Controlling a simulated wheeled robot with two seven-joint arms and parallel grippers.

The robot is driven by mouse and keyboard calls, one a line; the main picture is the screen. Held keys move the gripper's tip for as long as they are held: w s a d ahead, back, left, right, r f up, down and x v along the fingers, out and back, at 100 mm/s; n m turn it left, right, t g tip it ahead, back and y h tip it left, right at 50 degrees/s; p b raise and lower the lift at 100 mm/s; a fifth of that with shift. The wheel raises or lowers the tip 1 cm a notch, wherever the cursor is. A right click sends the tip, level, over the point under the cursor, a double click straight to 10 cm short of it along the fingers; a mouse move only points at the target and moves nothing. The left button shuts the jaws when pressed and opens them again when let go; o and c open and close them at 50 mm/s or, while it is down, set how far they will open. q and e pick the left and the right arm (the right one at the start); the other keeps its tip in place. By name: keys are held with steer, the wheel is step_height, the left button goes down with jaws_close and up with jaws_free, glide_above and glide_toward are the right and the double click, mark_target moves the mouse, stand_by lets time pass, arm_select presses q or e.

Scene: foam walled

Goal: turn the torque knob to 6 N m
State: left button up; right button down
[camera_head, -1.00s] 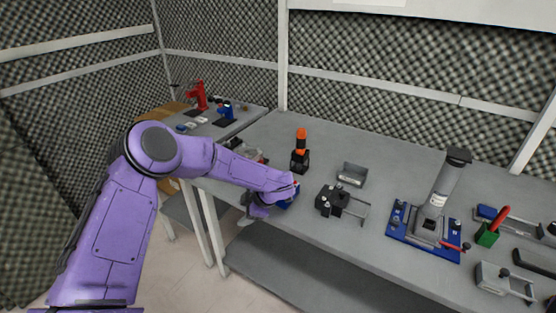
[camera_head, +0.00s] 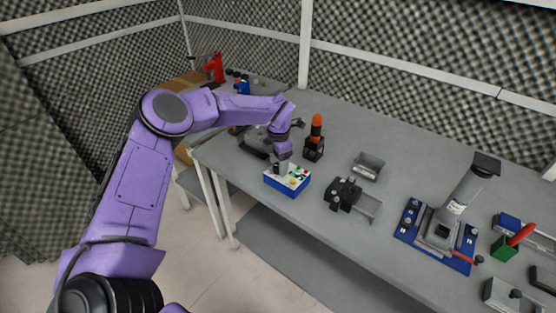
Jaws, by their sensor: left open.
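A blue box (camera_head: 289,188) with a white top sits near the front left edge of the bench. Its top carries a dark upright knob (camera_head: 276,169) and several small yellow, red and green parts. Any torque scale or marking is too small to read, so I cannot tell which knob is the torque knob or its setting. My left gripper (camera_head: 284,152) is open, just above and behind the box, and looks apart from it. My right gripper is not in view.
An orange-topped tool (camera_head: 316,128) stands in a black holder right of the gripper. A black clamp block (camera_head: 344,193), grey tray (camera_head: 368,166) and blue-based press (camera_head: 437,236) stand further right. A grey device (camera_head: 255,140) lies behind my left wrist.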

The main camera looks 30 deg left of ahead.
arm_select(q)
steer(key=shift+f, duration=0.15)
steer(key=shift+s+a+r, duration=0.1)
steer(key=shift+s+r, duration=0.15)
steer(key=shift+s, duration=0.1)
steer(key=c, duration=1)
steer(key=shift+c, duration=0.2)
